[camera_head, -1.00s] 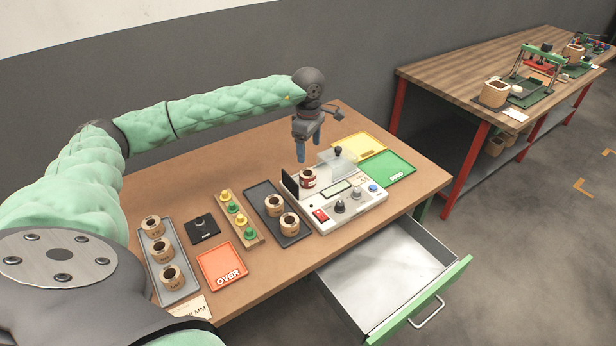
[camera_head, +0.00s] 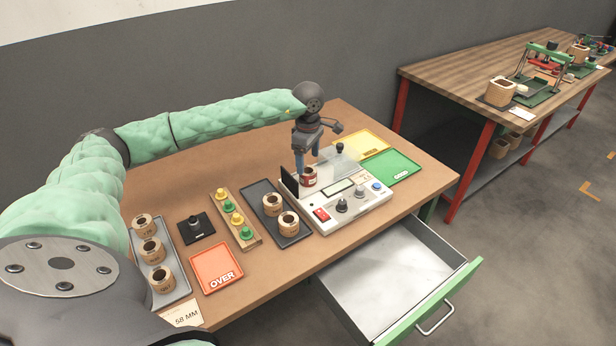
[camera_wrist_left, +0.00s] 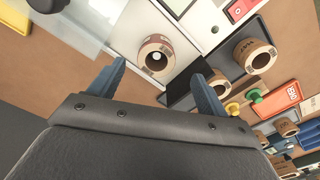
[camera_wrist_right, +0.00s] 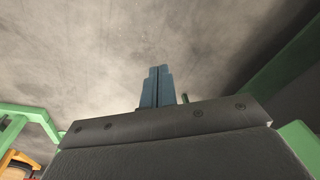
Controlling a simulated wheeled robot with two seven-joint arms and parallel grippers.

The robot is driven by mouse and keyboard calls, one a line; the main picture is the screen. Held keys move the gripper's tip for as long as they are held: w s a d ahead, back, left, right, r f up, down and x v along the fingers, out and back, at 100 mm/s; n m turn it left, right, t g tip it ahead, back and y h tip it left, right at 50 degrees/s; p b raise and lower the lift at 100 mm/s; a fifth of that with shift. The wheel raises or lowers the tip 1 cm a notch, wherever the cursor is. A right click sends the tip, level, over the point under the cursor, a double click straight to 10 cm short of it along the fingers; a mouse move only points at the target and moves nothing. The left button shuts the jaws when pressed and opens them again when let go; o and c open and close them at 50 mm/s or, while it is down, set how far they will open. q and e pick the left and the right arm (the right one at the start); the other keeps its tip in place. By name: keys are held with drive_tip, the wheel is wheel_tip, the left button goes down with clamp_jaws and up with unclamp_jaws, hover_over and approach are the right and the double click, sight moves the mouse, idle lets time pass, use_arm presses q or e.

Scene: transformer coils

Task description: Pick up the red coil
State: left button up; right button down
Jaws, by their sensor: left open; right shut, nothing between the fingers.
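The red coil (camera_head: 309,177), small with a dark top opening, sits in the white tester (camera_head: 325,213) beside a black upright plate. My left gripper (camera_head: 307,160) is open just above it, fingers pointing down. In the left wrist view the coil (camera_wrist_left: 155,60) shows beyond and between the open fingertips (camera_wrist_left: 158,70), on the white tester, with no finger visibly closed on it. My right gripper is outside the head view. In the right wrist view its fingers (camera_wrist_right: 157,72) are shut and empty, over grey floor.
A clear cover (camera_head: 340,160) stands close behind the coil. A dark tray (camera_head: 262,192) with two tan coils lies to its left, then a peg block (camera_head: 247,241) and an orange OVER tray (camera_head: 217,268). Yellow and green trays (camera_head: 394,166) lie behind right. A drawer (camera_head: 400,275) hangs open in front.

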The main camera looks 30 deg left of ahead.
sight(308, 171)
use_arm(q)
drive_tip(key=shift+f, duration=0.7)
drive_tip(key=f+p, duration=0.2)
drive_tip(key=f, duration=0.1)
drive_tip(key=f+p, duration=0.1)
drive_tip(key=f, duration=0.1)
drive_tip(key=shift+w+a, duration=0.2)
drive_tip(key=shift+w, duration=0.05)
use_arm(e)
wheel_tip(308, 171, down, 13)
drive_tip(key=shift+s+d, duration=0.4)
drive_tip(key=shift+d, duration=0.05)
use_arm(q)
drive_tip(key=shift+c, duration=0.5)
use_arm(e)
drive_tip(key=shift+r, duration=0.1)
use_arm(q)
drive_tip(key=shift+r, duration=0.1)
drive_tip(key=c, duration=1.1)
